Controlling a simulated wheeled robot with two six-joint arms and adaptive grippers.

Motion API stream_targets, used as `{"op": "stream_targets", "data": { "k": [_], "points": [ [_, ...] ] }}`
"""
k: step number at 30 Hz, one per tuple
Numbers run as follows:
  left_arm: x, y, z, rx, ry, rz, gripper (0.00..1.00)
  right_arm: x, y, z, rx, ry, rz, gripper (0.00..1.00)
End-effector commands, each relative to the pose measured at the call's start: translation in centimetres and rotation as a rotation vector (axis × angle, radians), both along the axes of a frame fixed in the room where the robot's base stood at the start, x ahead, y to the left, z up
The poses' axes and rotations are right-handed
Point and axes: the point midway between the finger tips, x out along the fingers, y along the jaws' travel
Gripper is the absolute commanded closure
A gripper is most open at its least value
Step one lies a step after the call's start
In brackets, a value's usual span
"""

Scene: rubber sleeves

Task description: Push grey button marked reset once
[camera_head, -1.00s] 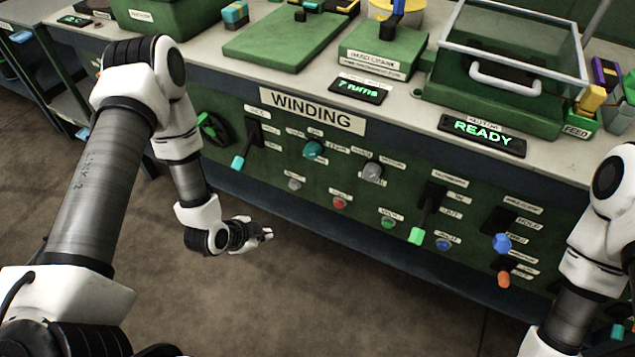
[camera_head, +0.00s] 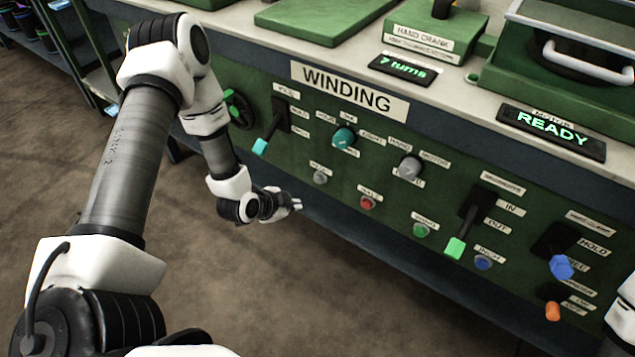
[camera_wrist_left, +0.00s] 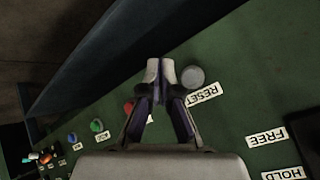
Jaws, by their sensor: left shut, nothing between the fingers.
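The grey button (camera_head: 320,177) sits on the green WINDING panel (camera_head: 300,140), below the teal knob and left of the red button. In the left wrist view the grey button (camera_wrist_left: 192,77) has a RESET label (camera_wrist_left: 203,95) beside it. My left gripper (camera_head: 297,204) is shut and empty, below and left of the grey button in the head view. In the left wrist view its closed fingertips (camera_wrist_left: 161,70) lie just left of the button; whether they touch the panel cannot be told. My right gripper is out of view.
A red button (camera_head: 368,202), green button (camera_head: 421,229) and blue button (camera_head: 483,262) line the panel to the right. A teal-handled lever (camera_head: 260,146), a grey knob (camera_head: 409,167) and a green-handled lever (camera_head: 456,246) stick out nearby. The display reads READY (camera_head: 551,131).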

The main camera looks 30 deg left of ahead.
Motion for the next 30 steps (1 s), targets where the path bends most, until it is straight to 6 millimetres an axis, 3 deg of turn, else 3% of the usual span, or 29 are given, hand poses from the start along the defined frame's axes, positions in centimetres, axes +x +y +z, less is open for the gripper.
{"op": "stream_targets", "data": {
  "k": [7,13,30],
  "points": [
    [3.8,-0.3,-0.4,0.002,-0.005,-0.002,1.00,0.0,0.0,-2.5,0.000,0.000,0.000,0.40],
    [6.1,-0.5,-0.1,0.001,-0.002,0.000,1.00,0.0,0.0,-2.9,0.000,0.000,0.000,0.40],
    [6.7,-0.5,0.0,0.001,0.000,0.001,1.00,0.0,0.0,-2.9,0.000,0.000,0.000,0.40]
  ]
}}
